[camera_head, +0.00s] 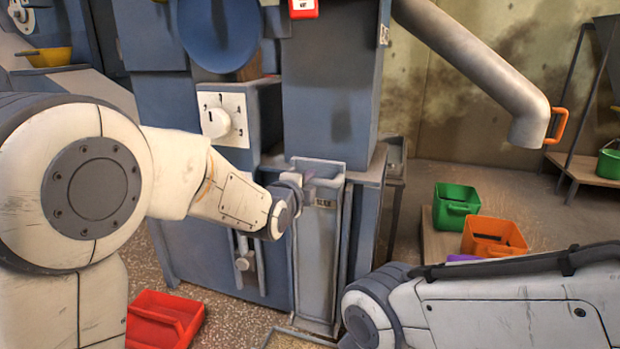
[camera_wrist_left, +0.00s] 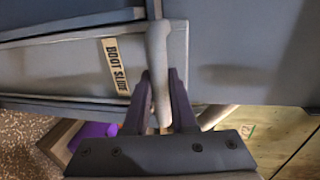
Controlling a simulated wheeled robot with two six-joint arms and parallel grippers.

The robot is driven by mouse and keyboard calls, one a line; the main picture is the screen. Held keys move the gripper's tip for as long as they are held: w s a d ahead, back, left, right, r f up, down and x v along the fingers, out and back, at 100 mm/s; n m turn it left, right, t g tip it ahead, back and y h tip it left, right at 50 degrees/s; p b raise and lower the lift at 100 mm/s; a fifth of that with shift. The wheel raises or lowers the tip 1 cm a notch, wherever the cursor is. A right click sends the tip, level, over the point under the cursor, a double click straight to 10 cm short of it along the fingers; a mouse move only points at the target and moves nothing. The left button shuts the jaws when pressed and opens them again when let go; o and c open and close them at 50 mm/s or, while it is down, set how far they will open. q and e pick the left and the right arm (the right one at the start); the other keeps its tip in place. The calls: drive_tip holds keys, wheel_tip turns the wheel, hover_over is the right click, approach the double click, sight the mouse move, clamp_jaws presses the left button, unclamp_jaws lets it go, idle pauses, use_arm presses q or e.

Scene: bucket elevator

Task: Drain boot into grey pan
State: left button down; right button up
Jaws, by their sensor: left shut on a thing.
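The boot slide (camera_head: 318,255) is a tall grey plate low on the front of the blue-grey elevator casing. Its "BOOT SLIDE" label (camera_wrist_left: 115,66) shows in the left wrist view. My left gripper (camera_head: 305,182) is at the top of the slide. In the left wrist view my left gripper (camera_wrist_left: 160,76) has its dark fingers on either side of a pale grey bar-like handle (camera_wrist_left: 158,45), shut on it. A pale rim (camera_head: 300,338) shows on the floor below the slide; I cannot tell whether it is the grey pan. My right gripper is out of view.
A red bin (camera_head: 165,318) stands on the floor at left. Green (camera_head: 456,205) and orange (camera_head: 494,236) bins are at right. A grey spout (camera_head: 480,65) with an orange handle (camera_head: 557,126) hangs upper right. A white dial (camera_head: 222,118) is on the casing.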

use_arm(q)
drive_tip(key=shift+s+f, duration=0.1)
drive_tip(key=shift+f, duration=0.35)
drive_tip(key=c, duration=0.7)
unclamp_jaws()
drive_tip(key=shift+c, duration=0.2)
drive_tip(key=shift+r, duration=0.1)
drive_tip(key=shift+r, duration=0.1)
drive_tip(key=shift+s+a+r, duration=0.1)
drive_tip(key=shift+s, duration=0.05)
drive_tip(key=p+v, duration=0.4)
drive_tip(key=v, duration=0.6)
